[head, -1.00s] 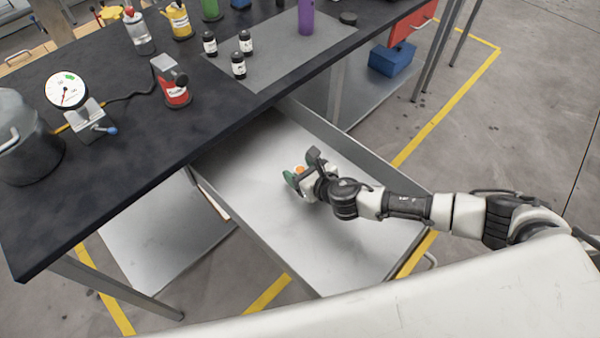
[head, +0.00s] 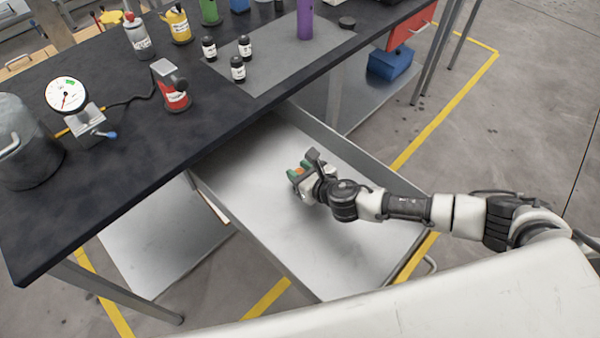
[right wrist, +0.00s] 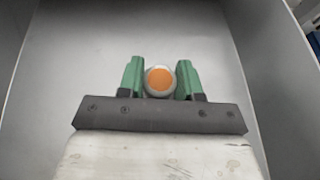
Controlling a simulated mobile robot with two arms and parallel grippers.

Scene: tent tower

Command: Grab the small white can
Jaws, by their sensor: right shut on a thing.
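The small can (right wrist: 160,82) shows in the right wrist view as a round pale rim with an orange top, between the two green fingers. In the head view its orange top (head: 299,171) shows at the fingertips, and the rest is mostly hidden. My right gripper (head: 297,173) is inside the open drawer and is shut on the can; it also shows in the right wrist view (right wrist: 161,80). My left gripper is in no frame.
The open metal drawer (head: 262,216) has side walls around my right gripper and is otherwise bare.

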